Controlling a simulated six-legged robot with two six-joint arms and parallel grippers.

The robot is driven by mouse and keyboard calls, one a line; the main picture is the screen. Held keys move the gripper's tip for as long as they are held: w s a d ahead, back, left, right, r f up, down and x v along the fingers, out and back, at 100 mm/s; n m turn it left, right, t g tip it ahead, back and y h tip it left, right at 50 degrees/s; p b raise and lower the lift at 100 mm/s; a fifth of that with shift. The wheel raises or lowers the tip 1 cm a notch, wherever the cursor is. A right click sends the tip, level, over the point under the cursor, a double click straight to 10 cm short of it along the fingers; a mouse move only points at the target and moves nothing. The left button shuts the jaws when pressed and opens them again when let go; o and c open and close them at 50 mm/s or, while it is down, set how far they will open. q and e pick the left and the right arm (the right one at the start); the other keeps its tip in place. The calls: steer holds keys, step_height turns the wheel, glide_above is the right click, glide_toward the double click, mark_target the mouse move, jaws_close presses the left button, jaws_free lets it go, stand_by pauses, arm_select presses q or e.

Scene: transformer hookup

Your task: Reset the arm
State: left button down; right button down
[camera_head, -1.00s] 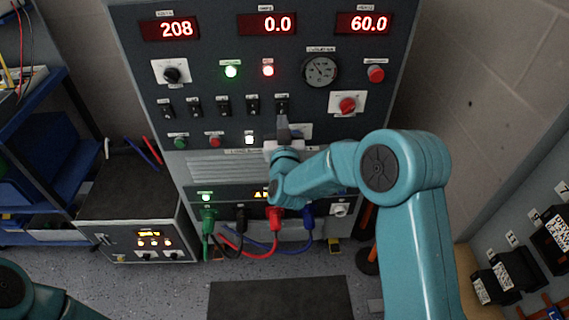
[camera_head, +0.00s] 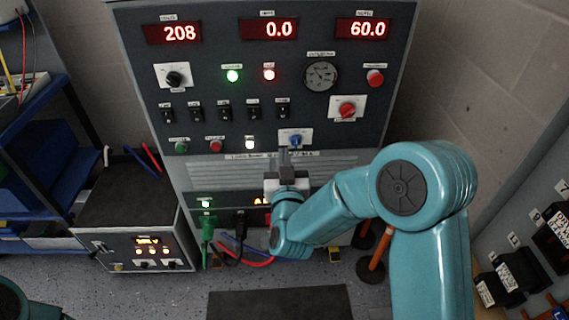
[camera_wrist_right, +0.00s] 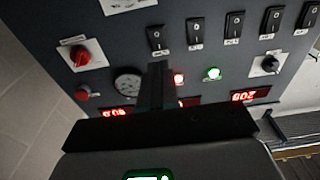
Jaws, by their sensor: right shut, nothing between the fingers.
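My right gripper (camera_head: 284,155) is in front of the upper vent area of the grey control cabinet (camera_head: 225,95), just below a blue knob (camera_head: 295,139). Its fingers are together with nothing between them. In the right wrist view the closed fingers (camera_wrist_right: 157,85) point at the panel, which appears upside down. My right arm comes in from the lower right and hides part of the cabinet's lower sockets. My left gripper is out of view; only a bit of the left arm shows at the lower left corner.
The cabinet's displays read 208, 0.0 and 60.0. A green plug (camera_head: 208,226) and a black plug sit in the lower sockets, with cables hanging. A grey box unit (camera_head: 140,245) stands left. A blue shelf (camera_head: 40,150) and a right-hand rack flank the area.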

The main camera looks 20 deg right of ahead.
steer(key=shift+s+a, duration=0.1)
steer(key=shift+s, duration=0.4)
steer(key=s+f+n+g+y+p, duration=0.15)
steer(key=s+f+g+p, duration=0.3)
steer(key=f, duration=0.45)
steer(key=s+f+g+y+p, duration=0.3)
steer(key=s+f+g+p, duration=0.15)
steer(key=f, duration=0.45)
steer(key=s+a+f+g+y, duration=0.2)
steer(key=s+a+f+g, duration=0.1)
steer(key=s, duration=0.6)
steer(key=s+a+f+g+y, duration=0.3)
steer(key=s+a+f+g, duration=0.1)
steer(key=s, duration=0.6)
steer(key=shift+s+a+g, duration=0.15)
steer(key=shift+a+g, duration=0.45)
steer(key=shift+g, duration=0.1)
